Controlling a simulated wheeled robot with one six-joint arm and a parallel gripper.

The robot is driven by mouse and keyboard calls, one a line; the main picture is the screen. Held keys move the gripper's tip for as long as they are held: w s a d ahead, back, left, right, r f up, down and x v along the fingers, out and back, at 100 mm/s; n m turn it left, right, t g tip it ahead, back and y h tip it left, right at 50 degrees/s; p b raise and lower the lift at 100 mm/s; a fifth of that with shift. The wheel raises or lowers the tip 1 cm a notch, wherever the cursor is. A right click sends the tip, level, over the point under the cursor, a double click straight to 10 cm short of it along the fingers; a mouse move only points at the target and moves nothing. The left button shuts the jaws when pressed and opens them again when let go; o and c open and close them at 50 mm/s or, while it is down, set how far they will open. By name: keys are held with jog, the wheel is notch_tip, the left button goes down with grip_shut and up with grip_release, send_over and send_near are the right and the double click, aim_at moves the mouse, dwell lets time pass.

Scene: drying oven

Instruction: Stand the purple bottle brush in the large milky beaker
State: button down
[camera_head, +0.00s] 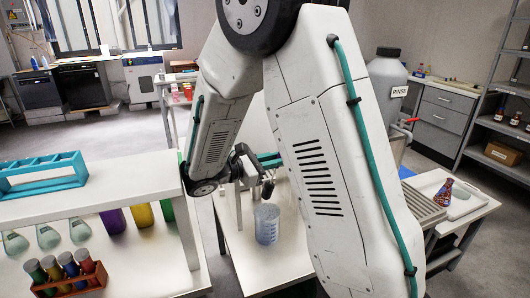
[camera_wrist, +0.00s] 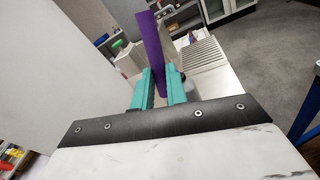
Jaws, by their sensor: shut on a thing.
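The large milky beaker (camera_head: 267,226) stands upright on a white bench in the head view, a little below my gripper (camera_head: 268,160). My gripper's teal fingers are largely hidden behind my arm there. In the wrist view my gripper (camera_wrist: 161,85) is shut on the purple bottle brush (camera_wrist: 151,45). The brush's purple length sticks out past the fingertips, tilted slightly. In the head view I cannot clearly make out the brush; a small dark shape hangs near the fingers above the beaker. Whether the brush touches the beaker is hidden.
A white shelf unit at left carries a teal rack (camera_head: 42,172), flasks and a red tube rack (camera_head: 72,280). A grey RINSE bottle (camera_head: 388,72) stands behind my arm. At right a ribbed drainer (camera_head: 412,208) and a patterned flask (camera_head: 444,192) stand on a white surface.

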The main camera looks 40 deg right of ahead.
jog(key=shift+w, duration=0.1)
jog(key=shift+d, duration=0.1)
notch_tip(320, 180, down, 15)
jog(key=shift+f, duration=0.2)
dwell(1.6)
jog(key=c, duration=1.3)
grip_release()
